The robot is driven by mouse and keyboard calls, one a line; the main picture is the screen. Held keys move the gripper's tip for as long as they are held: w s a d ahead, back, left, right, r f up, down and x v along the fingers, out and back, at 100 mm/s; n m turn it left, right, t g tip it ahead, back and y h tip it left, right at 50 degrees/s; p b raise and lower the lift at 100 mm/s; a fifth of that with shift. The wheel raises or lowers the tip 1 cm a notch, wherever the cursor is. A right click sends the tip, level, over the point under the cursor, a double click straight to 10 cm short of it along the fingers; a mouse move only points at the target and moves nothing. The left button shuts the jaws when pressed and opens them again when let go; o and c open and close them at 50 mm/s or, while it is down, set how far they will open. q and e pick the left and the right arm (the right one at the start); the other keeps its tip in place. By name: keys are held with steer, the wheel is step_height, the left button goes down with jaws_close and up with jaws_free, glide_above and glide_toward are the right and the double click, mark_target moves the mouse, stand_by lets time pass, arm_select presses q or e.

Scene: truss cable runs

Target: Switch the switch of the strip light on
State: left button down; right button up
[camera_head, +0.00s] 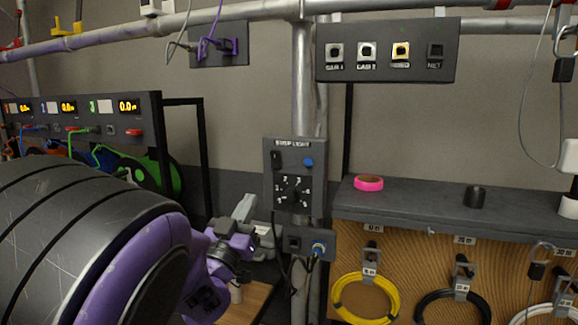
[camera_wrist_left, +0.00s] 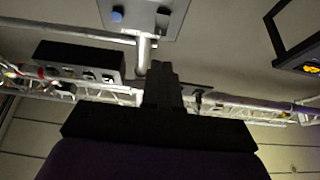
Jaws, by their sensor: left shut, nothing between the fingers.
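The grey panel labelled STRIP LIGHT (camera_head: 268,205) hangs on the upright pole. It has a small black switch (camera_head: 276,158) at upper left, a blue round button (camera_head: 308,162) at upper right and a dark dial (camera_head: 293,190) below. Which way the switch is set is too small to tell. My left gripper (camera_head: 250,250) is below and left of the panel, apart from it. In the left wrist view its dark fingers (camera_wrist_left: 160,68) are shut and empty, with the panel (camera_wrist_left: 140,30) beyond their tips. My right gripper is not in view.
A socket box (camera_head: 323,236) with cables sits just under the panel. A shelf (camera_head: 420,205) with pink tape (camera_head: 368,183) and hanging cable coils (camera_head: 365,300) stands right. A display rack (camera_head: 150,115) stands left. A four-socket plate (camera_head: 388,72) hangs above right.

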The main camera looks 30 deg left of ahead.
arm_select(q)
steer(key=p, duration=0.7)
glide_toward(275, 155)
steer(key=x, duration=0.5)
steer(key=shift+w+a+r, duration=0.1)
steer(key=shift+w+r, duration=0.1)
steer(key=shift+r, duration=0.25)
steer(key=shift+w+a+r, duration=0.1)
steer(key=shift+w, duration=0.45)
